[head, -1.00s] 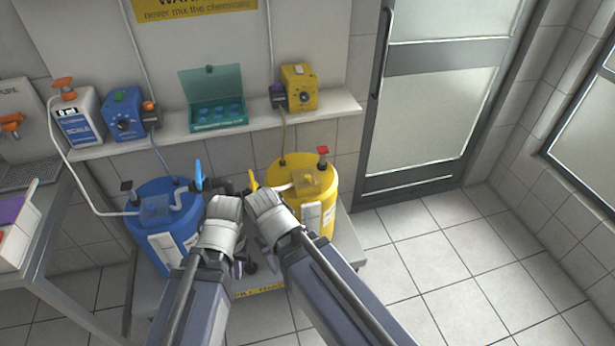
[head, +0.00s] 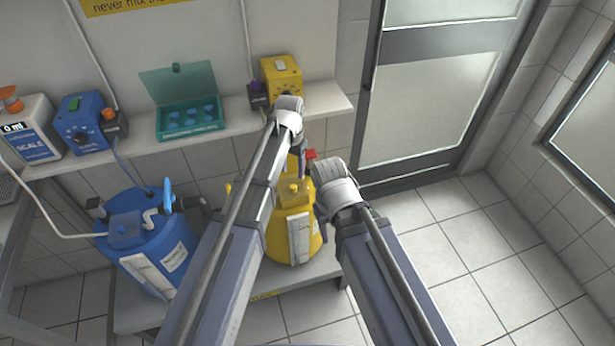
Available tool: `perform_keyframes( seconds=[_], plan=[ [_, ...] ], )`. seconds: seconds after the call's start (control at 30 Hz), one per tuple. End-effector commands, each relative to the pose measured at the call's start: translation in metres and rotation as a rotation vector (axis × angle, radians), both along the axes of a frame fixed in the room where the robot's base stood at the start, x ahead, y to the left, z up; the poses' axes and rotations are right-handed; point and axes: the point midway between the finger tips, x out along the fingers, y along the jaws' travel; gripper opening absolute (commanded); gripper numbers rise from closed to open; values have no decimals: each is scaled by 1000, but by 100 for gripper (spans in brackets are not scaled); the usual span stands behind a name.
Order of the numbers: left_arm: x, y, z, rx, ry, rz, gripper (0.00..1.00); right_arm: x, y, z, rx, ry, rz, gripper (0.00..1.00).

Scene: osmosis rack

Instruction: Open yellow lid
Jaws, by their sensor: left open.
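The yellow tank (head: 310,236) stands on the low bench, with a small yellow lid block (head: 292,194) on its top. A red knob (head: 311,155) shows above the tank's far right side. My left gripper (head: 298,160) reaches over the tank and points down above the yellow lid, open, its fingers partly hidden. My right gripper (head: 322,190) is at the tank's right side, close to its upper edge. Its fingers are mostly hidden by its own wrist, so I cannot see whether it touches the tank.
A blue tank (head: 155,245) with a blue valve stands to the left on the bench (head: 310,272). Free floor lies to the right.

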Motion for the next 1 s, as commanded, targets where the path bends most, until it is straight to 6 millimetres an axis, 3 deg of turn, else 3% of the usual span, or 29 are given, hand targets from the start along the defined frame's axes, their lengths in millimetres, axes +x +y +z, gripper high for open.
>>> perform_keyframes(
  seconds=[0.27,0.8,1.0],
  plan=[
    [-1,0,-8,0,0,0,59,0,0,-8,0,0,0,50],
    [-1,0,-71,0,0,1,59,0,0,-71,0,0,0,50],
    [-1,0,-79,0,0,1,59,0,0,-79,0,0,0,50]
  ],
)
